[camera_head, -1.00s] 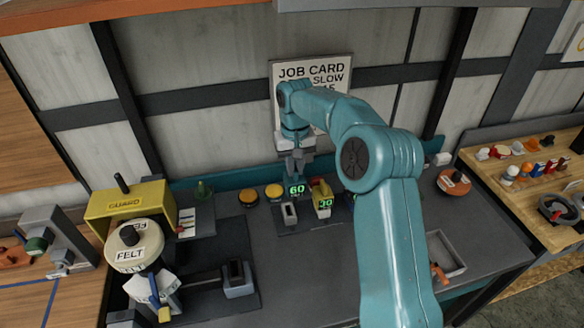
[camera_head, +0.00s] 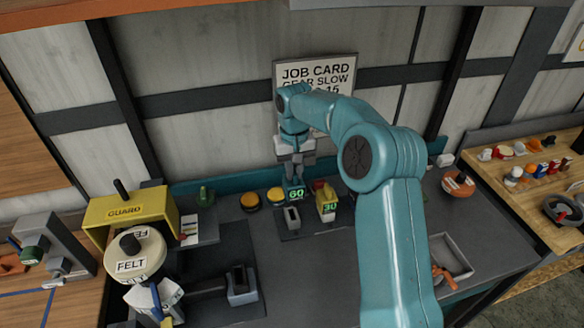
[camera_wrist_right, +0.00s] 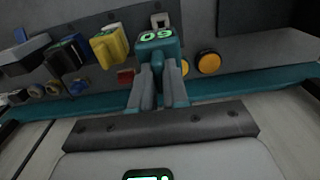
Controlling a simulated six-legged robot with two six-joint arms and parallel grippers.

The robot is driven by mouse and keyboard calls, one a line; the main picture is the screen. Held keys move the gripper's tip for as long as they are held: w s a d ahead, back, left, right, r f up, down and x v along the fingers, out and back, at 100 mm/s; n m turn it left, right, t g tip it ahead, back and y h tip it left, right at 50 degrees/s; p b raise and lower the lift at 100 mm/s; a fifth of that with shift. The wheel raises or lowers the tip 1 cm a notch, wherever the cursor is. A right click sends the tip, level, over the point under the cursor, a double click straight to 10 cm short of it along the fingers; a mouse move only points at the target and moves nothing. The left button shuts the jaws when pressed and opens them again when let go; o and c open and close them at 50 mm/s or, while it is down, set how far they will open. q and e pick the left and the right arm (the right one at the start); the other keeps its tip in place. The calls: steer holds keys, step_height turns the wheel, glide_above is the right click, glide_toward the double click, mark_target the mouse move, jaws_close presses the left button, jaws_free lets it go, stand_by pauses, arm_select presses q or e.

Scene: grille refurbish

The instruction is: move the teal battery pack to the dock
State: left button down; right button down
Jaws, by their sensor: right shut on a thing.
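The teal battery pack (camera_head: 295,193) shows a green "60" on its face. My right gripper (camera_head: 293,176) is shut on it and holds it up near the back of the bench. In the right wrist view the pack (camera_wrist_right: 158,40) sits between the two fingers (camera_wrist_right: 159,85). Just in front of the pack in the head view is a grey block with an empty slot (camera_head: 291,218), which looks like part of the dock. A yellow pack (camera_head: 327,204) marked "30" stands to its right. I cannot tell the gap between teal pack and block. My left gripper is not in view.
Two amber buttons (camera_head: 250,202) stand left of the pack. A yellow guard (camera_head: 127,209) and a felt wheel (camera_head: 134,255) are at the left. A grey tray (camera_head: 450,252) is at the right. My right arm covers part of the bench.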

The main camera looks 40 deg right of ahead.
mark_target(294, 182)
steer(key=f+b, duration=0.1)
steer(key=f, duration=0.1)
steer(key=w+f+b, duration=0.1)
steer(key=f, duration=0.1)
steer(key=shift+a+f, duration=0.1)
steer(key=shift+a, duration=0.05)
steer(key=shift+s+f+b, duration=0.1)
steer(key=shift+f+b, duration=0.1)
steer(key=shift+b, duration=0.1)
steer(key=shift+s+d, duration=0.2)
steer(key=shift+s, duration=0.15)
steer(key=shift+w+a+f, duration=0.1)
steer(key=shift+w+a, duration=0.05)
steer(key=shift+w, duration=0.3)
steer(key=shift+s, duration=0.4)
steer(key=shift+w, duration=0.4)
steer(key=shift+s, duration=0.25)
steer(key=shift+w+p, duration=0.25)
steer(key=shift+p, duration=0.05)
steer(key=shift+s, duration=0.1)
